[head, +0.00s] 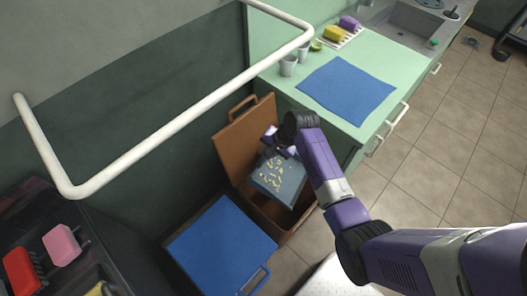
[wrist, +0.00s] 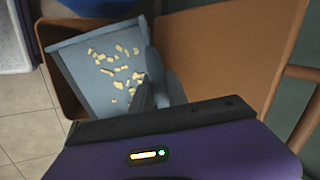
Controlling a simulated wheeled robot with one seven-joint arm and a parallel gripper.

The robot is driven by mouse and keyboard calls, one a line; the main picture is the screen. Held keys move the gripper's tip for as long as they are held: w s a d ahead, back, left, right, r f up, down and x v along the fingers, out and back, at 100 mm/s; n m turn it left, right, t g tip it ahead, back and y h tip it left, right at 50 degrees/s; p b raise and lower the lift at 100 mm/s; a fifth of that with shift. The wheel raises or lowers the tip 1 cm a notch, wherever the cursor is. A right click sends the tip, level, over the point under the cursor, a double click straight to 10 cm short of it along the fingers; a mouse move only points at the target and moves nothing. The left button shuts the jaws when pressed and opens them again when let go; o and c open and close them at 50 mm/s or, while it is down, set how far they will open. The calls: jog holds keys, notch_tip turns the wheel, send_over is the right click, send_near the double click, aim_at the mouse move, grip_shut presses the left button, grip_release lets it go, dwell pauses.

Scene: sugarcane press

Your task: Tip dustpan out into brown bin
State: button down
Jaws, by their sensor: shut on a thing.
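The grey-blue dustpan (head: 278,178) is held over the open brown bin (head: 267,221) in the head view. Several small yellow bits (head: 272,174) lie on its pan. In the wrist view the dustpan (wrist: 85,78) looks close to level, with the bits (wrist: 118,62) spread over it. My gripper (head: 277,144) is shut on the dustpan's handle at the bin's back side; its fingers (wrist: 150,88) show partly in the wrist view. The brown bin (wrist: 62,75) shows around and beneath the pan, and its brown lid (head: 240,135) stands open behind. The bin's inside is mostly hidden.
A closed blue-lidded bin (head: 220,247) stands beside the brown bin. A green counter (head: 390,70) with a blue cloth (head: 346,90) and cups (head: 288,66) is at the right. A white rail (head: 170,125) runs along the wall. Tiled floor (head: 425,170) is clear at right.

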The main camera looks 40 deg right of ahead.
jog(key=s+d+r+t+y+b, duration=0.2)
jog(key=s+t+b, duration=0.5)
jog(key=b, duration=0.4)
jog(key=shift+s+r+t+y, duration=0.15)
jog(key=shift+r+t+y, duration=0.15)
jog(key=shift+r+t, duration=0.35)
jog(key=shift+f, duration=0.15)
